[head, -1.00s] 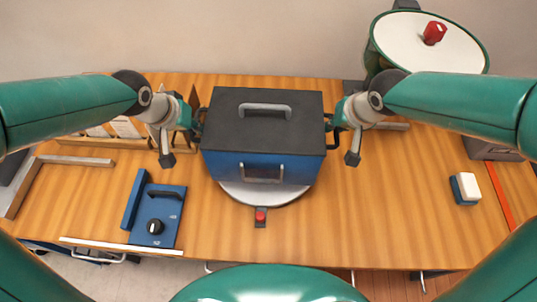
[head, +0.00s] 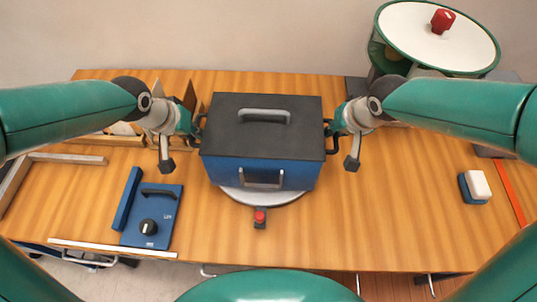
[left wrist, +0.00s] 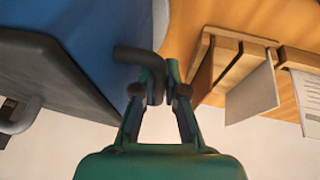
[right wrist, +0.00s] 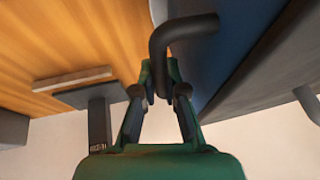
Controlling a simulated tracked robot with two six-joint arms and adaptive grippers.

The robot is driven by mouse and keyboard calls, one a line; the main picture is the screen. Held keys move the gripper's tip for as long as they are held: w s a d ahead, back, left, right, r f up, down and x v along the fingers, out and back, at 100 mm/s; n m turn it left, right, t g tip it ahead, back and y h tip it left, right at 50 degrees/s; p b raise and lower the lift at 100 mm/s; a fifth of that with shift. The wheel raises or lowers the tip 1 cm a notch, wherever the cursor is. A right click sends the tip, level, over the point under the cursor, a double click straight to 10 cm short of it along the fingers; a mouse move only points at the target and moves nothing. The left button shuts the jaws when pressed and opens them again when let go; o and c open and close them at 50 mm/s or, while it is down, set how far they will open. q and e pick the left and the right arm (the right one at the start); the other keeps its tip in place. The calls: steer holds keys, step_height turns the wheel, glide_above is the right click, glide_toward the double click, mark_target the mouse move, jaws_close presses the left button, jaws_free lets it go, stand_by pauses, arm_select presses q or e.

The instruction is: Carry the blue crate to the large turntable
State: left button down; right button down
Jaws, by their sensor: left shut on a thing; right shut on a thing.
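The blue crate (head: 230,174), with a dark lid and grey handle on top, is level in the middle of the head view. It is over a round pale turntable plate (head: 290,197), whose front rim shows below it; I cannot tell if they touch. My left gripper (head: 196,130) is shut on the crate's left dark side handle (left wrist: 140,57). My right gripper (head: 334,130) is shut on its right dark side handle (right wrist: 185,28). A larger white round top with a green rim (head: 400,35) stands at the back right, with a red knob on it.
A red button (head: 260,217) is in front of the plate. A blue box with a dial (head: 150,215) lies front left. Wooden racks (head: 90,139) stand at the left. A blue-and-white block (head: 475,187) lies at the right. The wooden table (head: 400,210) is clear between plate and block.

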arm_select(q)
steer(key=shift+w+a+f, duration=0.1)
steer(key=shift+f, duration=0.3)
arm_select(e)
steer(key=shift+d+f, duration=0.15)
steer(key=shift+f, duration=0.3)
arm_select(q)
steer(key=c, duration=1.2)
jaws_free()
steer(key=shift+r, duration=0.1)
arm_select(e)
steer(key=c, duration=1.2)
jaws_free()
steer(key=shift+r, duration=0.15)
steer(key=shift+r, duration=0.1)
arm_select(q)
steer(key=shift+v, duration=5.95)
arm_select(e)
steer(key=shift+v, duration=5.85)
